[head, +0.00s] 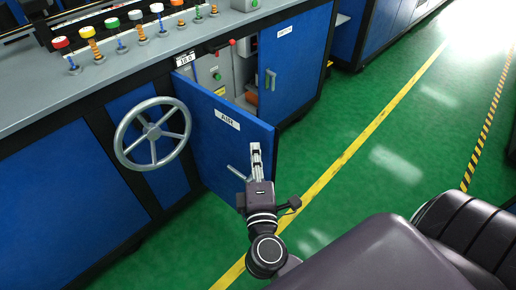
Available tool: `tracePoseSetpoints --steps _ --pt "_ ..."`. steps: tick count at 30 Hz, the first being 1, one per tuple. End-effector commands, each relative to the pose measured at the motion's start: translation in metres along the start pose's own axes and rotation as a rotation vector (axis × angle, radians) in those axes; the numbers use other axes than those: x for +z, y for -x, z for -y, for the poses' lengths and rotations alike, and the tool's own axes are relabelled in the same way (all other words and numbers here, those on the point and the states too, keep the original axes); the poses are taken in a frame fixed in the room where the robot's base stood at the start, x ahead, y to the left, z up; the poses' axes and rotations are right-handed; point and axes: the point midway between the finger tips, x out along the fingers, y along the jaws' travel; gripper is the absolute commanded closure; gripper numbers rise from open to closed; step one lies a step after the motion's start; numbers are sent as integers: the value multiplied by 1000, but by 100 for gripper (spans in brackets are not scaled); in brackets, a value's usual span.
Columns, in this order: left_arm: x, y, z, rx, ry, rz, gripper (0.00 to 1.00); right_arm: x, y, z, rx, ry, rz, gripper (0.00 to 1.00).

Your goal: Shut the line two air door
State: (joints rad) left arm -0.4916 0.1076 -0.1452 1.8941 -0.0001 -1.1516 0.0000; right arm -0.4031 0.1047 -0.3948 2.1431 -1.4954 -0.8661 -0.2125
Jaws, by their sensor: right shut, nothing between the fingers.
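The air door (215,125) is a blue panel with a white label reading AIR. It stands open, swung out from the blue cabinet, with its hinged side at the left. A silver handle (237,173) is on its face, low and near the free edge. My right gripper (256,147) is shut and empty. In the picture it overlaps the door's free edge, just right of the handle; I cannot tell whether it touches the door. Behind the door, the compartment (215,73) shows grey inside with small fittings. My left gripper is not in view.
A grey handwheel (152,133) stands out left of the door. A second blue door (282,62) to the right is shut. Coloured knobs (119,32) line the worktop above. The green floor (345,180) with a yellow line (372,128) is clear at the right.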

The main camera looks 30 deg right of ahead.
Motion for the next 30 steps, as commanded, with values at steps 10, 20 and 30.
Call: tracePoseSetpoints --steps 10,20,30 --pt "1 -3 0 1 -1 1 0 7 -7 0 0 -1 0 100" --pt "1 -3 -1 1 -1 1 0 13 -11 0 2 1 -15 100" --pt "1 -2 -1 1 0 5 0 54 -52 0 5 9 -156 100"
